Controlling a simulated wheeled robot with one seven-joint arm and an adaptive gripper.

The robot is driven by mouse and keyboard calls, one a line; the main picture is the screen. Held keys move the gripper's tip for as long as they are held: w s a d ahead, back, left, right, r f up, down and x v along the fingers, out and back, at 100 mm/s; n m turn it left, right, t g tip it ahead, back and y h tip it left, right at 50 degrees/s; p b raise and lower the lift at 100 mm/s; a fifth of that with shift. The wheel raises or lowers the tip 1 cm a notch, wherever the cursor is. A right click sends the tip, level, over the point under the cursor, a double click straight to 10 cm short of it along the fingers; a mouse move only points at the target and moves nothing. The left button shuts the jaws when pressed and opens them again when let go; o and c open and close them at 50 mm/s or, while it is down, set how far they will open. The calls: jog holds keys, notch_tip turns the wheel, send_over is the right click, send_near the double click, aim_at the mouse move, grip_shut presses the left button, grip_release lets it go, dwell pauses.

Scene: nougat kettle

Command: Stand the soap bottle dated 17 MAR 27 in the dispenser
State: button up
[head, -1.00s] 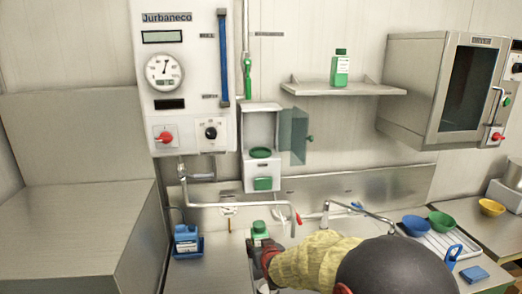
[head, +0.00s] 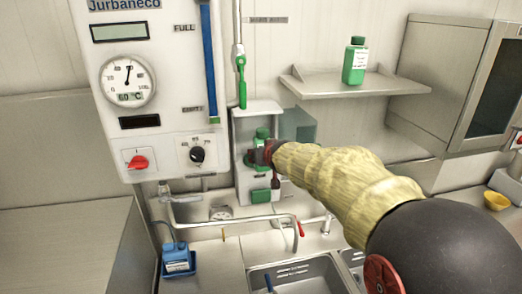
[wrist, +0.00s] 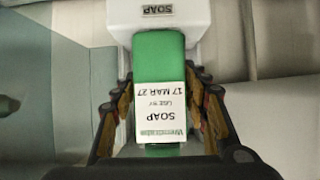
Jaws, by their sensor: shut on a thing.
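My gripper (head: 264,153) is shut on a green soap bottle (head: 262,134), inside or at the open front of the white dispenser (head: 242,135) on the wall. In the wrist view the bottle (wrist: 158,62) sits between the two fingers (wrist: 160,118), its label upside down, reading SOAP, use by 17 MAR 27. The white dispenser part marked SOAP (wrist: 156,24) is at the top of that view. The bottle looks about upright in the head view. The fingers and arm hide its lower part, so I cannot tell whether it touches the dispenser's seat.
The dispenser's glassy door (head: 299,125) stands open on the right, behind my arm. Another green bottle (head: 354,62) stands on the wall shelf (head: 370,84). A control panel (head: 150,80) is at left.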

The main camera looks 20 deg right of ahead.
jog(key=shift+w+d+r+p, duration=0.1)
jog(key=shift+w+d+p, duration=0.45)
jog(key=shift+w, duration=1.2)
jog(key=shift+w+d+f+p, duration=0.15)
jog(key=shift+w+p, duration=0.7)
jog(key=shift+w, duration=0.95)
jog(key=shift+w+d+r+p, duration=0.15)
jog(key=shift+w+d+p, duration=0.4)
jog(key=shift+w, duration=1.2)
jog(key=shift+a+f+b, duration=0.2)
jog(key=shift+f+b, duration=0.55)
jog(key=shift+f, duration=0.1)
jog(key=shift+f+b, duration=0.55)
jog(key=shift+b, duration=0.05)
jog(key=o, duration=1.3)
jog(key=shift+s, duration=0.1)
jog(key=shift+o, duration=1.4)
jog(key=shift+o, duration=0.5)
jog(key=shift+o, duration=0.4)
jog(key=shift+f, duration=0.2)
jog(key=shift+o, duration=1.2)
jog(key=shift+o, duration=0.4)
jog(key=shift+r, duration=0.1)
